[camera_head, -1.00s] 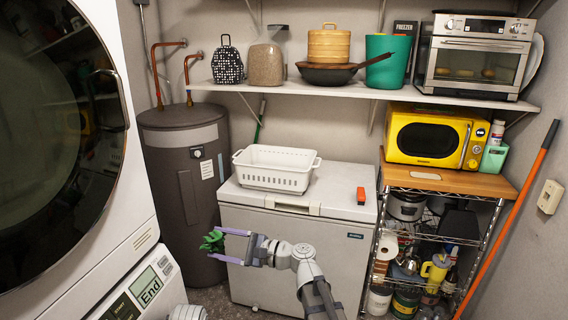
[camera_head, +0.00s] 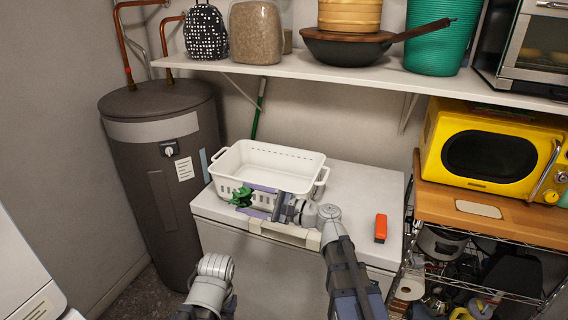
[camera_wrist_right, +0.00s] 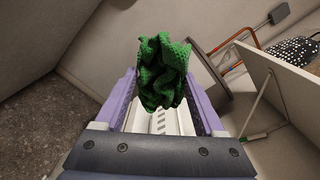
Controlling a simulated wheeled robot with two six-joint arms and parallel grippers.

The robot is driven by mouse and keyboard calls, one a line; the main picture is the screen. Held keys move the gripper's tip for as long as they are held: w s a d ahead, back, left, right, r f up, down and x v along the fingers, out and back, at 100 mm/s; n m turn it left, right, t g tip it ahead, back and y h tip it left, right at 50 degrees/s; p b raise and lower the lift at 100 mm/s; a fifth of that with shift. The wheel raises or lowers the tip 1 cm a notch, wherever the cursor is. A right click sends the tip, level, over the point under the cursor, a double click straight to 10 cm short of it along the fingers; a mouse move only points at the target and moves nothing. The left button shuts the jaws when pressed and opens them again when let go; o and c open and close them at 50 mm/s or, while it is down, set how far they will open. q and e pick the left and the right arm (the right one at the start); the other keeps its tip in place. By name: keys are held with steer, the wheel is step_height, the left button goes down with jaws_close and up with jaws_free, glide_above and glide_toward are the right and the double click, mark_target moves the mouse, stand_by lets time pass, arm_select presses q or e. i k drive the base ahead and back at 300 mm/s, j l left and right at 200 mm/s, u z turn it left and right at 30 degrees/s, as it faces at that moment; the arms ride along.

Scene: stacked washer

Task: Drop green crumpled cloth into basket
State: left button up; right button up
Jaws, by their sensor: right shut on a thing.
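The green crumpled cloth (camera_head: 241,197) is held between the purple fingers of my right gripper (camera_head: 258,202). In the right wrist view the cloth (camera_wrist_right: 163,72) sits between the two fingertips. My right gripper is shut on it, in front of the near wall of the white basket in the head view. The basket (camera_head: 272,154) stands on the white chest freezer and looks empty in the part I see. In the right wrist view part of the basket (camera_wrist_right: 165,122) shows below the cloth. My left arm shows at the bottom, but its gripper is out of view.
The chest freezer top (camera_head: 350,190) has free room right of the basket, with an orange-red object (camera_head: 381,228) on it. A shelf (camera_head: 330,75) runs above. A dark water heater (camera_head: 165,170) stands left. A yellow microwave (camera_head: 490,150) stands right.

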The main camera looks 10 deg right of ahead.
mark_target(293, 187)
steer(key=i+l, duration=0.85)
